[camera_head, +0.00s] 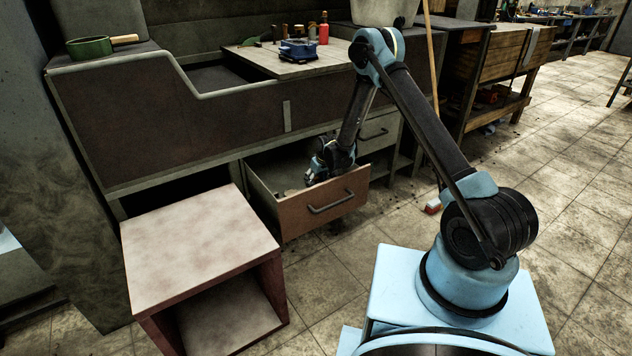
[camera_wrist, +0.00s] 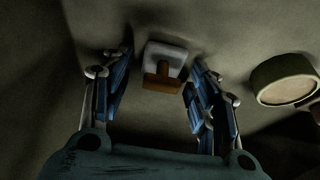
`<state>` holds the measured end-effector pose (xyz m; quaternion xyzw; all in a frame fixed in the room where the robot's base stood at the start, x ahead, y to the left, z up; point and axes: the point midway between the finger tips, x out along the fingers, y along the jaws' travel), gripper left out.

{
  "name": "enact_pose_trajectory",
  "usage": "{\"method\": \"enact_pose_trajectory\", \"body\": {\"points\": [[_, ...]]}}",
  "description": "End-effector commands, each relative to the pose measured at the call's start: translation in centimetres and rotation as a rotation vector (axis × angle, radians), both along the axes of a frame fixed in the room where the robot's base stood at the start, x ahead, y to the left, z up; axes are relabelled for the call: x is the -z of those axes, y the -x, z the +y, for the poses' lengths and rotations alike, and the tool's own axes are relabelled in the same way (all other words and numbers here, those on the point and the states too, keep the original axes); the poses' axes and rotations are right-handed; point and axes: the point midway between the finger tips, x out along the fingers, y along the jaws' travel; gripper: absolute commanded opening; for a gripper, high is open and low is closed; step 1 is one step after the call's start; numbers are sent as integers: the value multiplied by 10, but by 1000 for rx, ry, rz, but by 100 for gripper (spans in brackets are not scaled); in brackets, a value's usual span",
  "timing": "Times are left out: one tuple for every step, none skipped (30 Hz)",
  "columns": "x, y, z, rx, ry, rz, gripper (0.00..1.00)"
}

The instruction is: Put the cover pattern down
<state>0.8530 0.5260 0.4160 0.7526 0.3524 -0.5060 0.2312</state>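My gripper (camera_head: 328,163) is down inside the open drawer (camera_head: 335,206) in the head view. In the wrist view, the two blue fingers of my gripper (camera_wrist: 159,88) stand apart, open. A small pale grey block with a brown projecting part (camera_wrist: 164,66) lies between and just beyond the fingertips. Clear gaps show on both sides of it, and it appears to rest on the drawer floor. I cannot tell for sure whether it is the cover pattern. The head view does not show it clearly, as my gripper and the drawer front hide it.
A round greenish object (camera_wrist: 284,80) lies right of the fingers in the wrist view. A pale-topped stand (camera_head: 197,245) is left of the drawer. The bench top (camera_head: 300,66) holds bottles and a blue item. A green pan (camera_head: 90,46) sits on the bench's left end.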

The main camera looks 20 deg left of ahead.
Motion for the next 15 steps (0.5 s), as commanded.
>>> {"method": "enact_pose_trajectory", "body": {"points": [[0,0,0,0,0,0,55],[0,0,0,0,0,0,55],[0,0,0,0,0,0,55],[0,0,0,0,0,0,55],[0,0,0,0,0,0,55],[-1,0,0,0,0,0,55],[-2,0,0,0,0,0,55],[-3,0,0,0,0,0,55],[-5,0,-1,0,0,0,55],[-7,1,-2,0,0,0,55],[-9,1,-2,0,0,0,55],[-13,2,-4,0,0,0,55],[-16,3,-5,0,0,0,55],[-19,4,-6,1,0,0,55],[-24,5,-7,1,0,0,55]]}}
